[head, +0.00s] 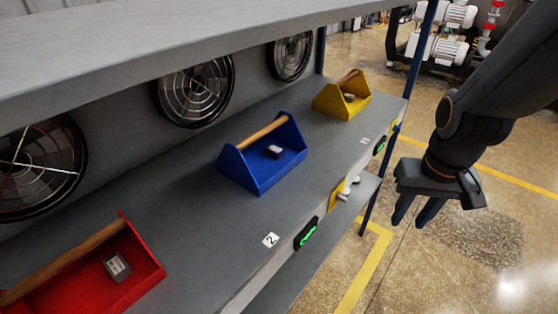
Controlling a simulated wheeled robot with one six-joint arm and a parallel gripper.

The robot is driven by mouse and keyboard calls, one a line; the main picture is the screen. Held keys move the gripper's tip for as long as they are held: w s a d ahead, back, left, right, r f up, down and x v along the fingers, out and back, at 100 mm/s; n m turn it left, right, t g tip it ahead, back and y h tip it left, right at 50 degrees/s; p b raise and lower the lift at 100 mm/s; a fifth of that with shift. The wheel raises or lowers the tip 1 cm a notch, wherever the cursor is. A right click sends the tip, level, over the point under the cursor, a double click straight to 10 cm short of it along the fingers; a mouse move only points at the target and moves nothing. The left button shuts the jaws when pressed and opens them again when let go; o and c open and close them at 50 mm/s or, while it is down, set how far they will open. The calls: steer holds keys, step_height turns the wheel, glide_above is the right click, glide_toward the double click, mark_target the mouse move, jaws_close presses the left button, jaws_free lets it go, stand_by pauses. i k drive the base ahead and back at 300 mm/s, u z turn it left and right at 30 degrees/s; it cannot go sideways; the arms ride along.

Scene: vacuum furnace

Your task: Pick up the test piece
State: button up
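Three small blocks that could be the test piece lie in open toolbox-like carriers on a grey shelf. A grey block (117,267) lies in the red carrier (150,283) at the lower left. A small dark block with a pale top (274,152) lies in the blue carrier (240,174) at the middle. A small piece (350,97) lies in the yellow carrier (331,105) at the back; its detail is too small to tell. My gripper (411,222) hangs at the right, clear of the shelf, fingers pointing down, parted and empty.
An upper shelf (150,45) overhangs the carriers. Round fans (195,92) line the wall behind. Wooden handles (262,131) span the carriers. A blue post (422,40) stands at the shelf's far end. Number labels (271,240) mark the front edge. Open floor (440,270) lies at right.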

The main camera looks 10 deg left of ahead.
mark_target(273, 151)
steer(key=k, duration=0.45)
steer(key=z, duration=1.65)
steer(key=i, duration=1.5)
steer(key=u, duration=3.25)
steer(key=i, duration=0.5)
steer(key=z, duration=0.1)
